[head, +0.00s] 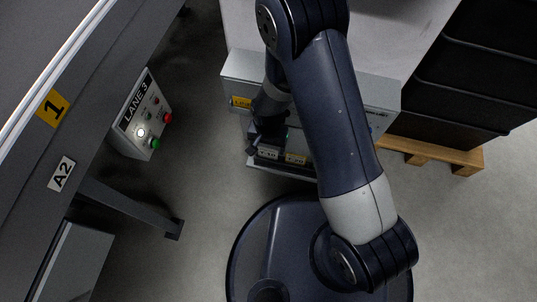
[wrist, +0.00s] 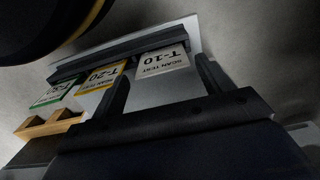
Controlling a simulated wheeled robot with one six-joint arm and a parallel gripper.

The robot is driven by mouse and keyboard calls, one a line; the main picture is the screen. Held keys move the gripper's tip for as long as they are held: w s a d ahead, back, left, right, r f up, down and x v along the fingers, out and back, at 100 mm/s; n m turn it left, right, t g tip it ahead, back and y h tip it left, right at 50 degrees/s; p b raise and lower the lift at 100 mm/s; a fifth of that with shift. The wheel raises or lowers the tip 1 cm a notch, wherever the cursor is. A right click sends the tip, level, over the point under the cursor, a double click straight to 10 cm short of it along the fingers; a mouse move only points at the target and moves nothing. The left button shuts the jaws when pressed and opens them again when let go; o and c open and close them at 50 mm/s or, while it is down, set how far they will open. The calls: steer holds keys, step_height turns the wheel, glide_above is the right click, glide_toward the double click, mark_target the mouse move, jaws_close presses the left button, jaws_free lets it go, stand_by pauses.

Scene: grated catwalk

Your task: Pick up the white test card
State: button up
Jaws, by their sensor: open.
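The white test card (wrist: 163,62), marked T-10 and SCAN TEST, stands in a dark slotted rail (wrist: 75,68) in the wrist view. My gripper (wrist: 161,68) is open, with one finger to each side of the white card. I cannot tell whether either finger touches it. In the head view my gripper (head: 259,142) is at the rail on the front of a grey cabinet, and the white card (head: 268,152) shows just beside it, partly hidden.
A yellow-edged T-20 card (wrist: 101,79) and a green-edged T-30 card (wrist: 56,92) stand left of the white one. The LANE 3 button box (head: 141,115) is left, black crates (head: 465,95) on a pallet (head: 430,153) right.

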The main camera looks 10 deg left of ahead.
mark_target(268, 152)
step_height(268, 152, down, 5)
steer(key=b, duration=0.2)
steer(key=shift+w+f+b, duration=0.1)
steer(key=shift+b, duration=0.25)
steer(key=c, duration=0.7)
